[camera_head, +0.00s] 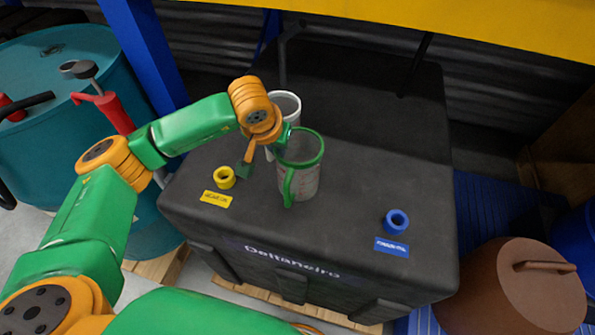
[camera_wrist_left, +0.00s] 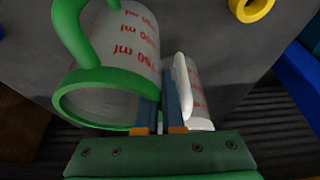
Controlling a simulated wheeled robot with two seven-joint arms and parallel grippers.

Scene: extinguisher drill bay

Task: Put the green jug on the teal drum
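The green jug (camera_head: 300,178) is a clear measuring jug with a green rim and handle and red markings. It is upright over the top of the black case, and I cannot tell whether its base touches. My left gripper (camera_head: 284,134) is at its rim. In the left wrist view, the fingers (camera_wrist_left: 163,108) are close together at the jug's rim and wall (camera_wrist_left: 105,100), with the jug wall apparently pinched between them. The teal drum (camera_head: 35,165) stands at the left of the head view, partly hidden by my arm. My right gripper is not in view.
A white-rimmed jug (camera_head: 287,101) stands close behind the green one. The black case (camera_head: 345,215) also holds a yellow ring (camera_head: 224,177) and a blue ring (camera_head: 396,221). A red pump (camera_head: 116,114) and blue post (camera_head: 146,50) stand by the drum. A brown lidded pot (camera_head: 515,290) is lower right.

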